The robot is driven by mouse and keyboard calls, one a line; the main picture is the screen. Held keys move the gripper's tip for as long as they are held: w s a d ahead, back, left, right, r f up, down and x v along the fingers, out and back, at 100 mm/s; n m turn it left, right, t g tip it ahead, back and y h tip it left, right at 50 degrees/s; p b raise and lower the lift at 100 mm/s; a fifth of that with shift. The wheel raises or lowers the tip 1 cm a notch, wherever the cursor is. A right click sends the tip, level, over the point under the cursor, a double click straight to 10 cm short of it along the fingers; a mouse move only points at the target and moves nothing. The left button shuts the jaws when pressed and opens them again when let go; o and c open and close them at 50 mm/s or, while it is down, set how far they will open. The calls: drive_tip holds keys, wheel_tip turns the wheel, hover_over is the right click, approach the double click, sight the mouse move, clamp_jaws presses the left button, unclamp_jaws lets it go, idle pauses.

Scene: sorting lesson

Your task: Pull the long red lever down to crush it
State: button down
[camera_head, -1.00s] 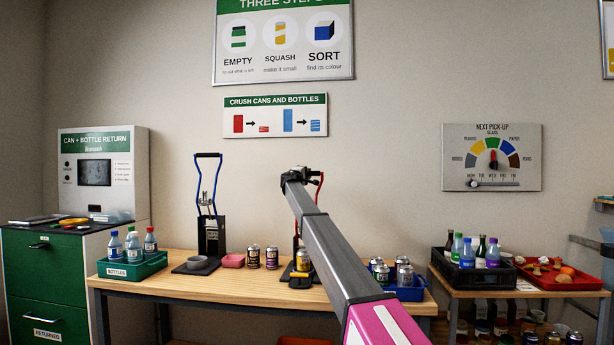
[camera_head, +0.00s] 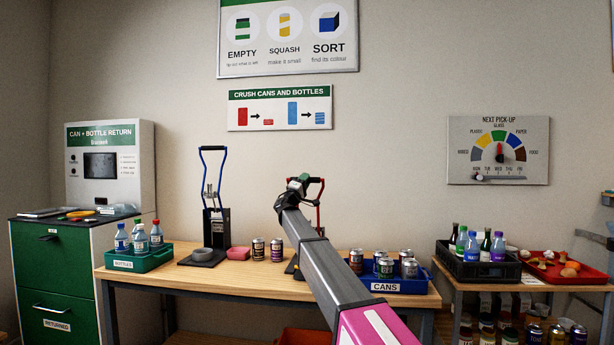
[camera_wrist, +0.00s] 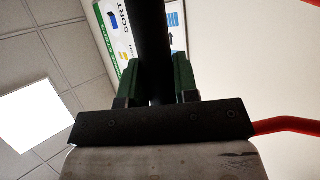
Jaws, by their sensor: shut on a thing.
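The long red lever (camera_head: 319,194) belongs to the crusher on the right of the bench. Its handle is raised, with a black crossbar at the top. My gripper (camera_head: 299,182) is at this crossbar, left of the visible red arm. In the wrist view, my gripper's green fingers (camera_wrist: 157,82) are closed on both sides of the black bar (camera_wrist: 155,45). A red lever arm (camera_wrist: 285,125) shows at right there. My arm covers most of the crusher, whose dark base (camera_head: 291,266) shows at its left edge. Whatever sits in the crusher is hidden.
A second crusher with a blue lever (camera_head: 203,172) stands left on the bench. A green bottle crate (camera_head: 140,262) is at left, a blue can crate (camera_head: 408,285) at right.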

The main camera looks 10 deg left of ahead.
drive_tip(key=s+f, duration=0.6)
drive_tip(key=s, duration=0.2)
drive_tip(key=s+f+m+h, duration=0.1)
drive_tip(key=s+f, duration=0.4)
drive_tip(key=f, duration=0.7)
drive_tip(key=s+f+m+h, duration=0.2)
drive_tip(key=s+f+h, duration=0.1)
drive_tip(key=f, duration=1)
drive_tip(key=shift+s+a+f+m, duration=0.25)
drive_tip(key=shift+s+a+m, duration=0.05)
drive_tip(key=shift+s, duration=0.55)
drive_tip(key=c, duration=0.9)
unclamp_jaws()
drive_tip(key=shift+w, duration=0.1)
drive_tip(key=shift+s, duration=0.2)
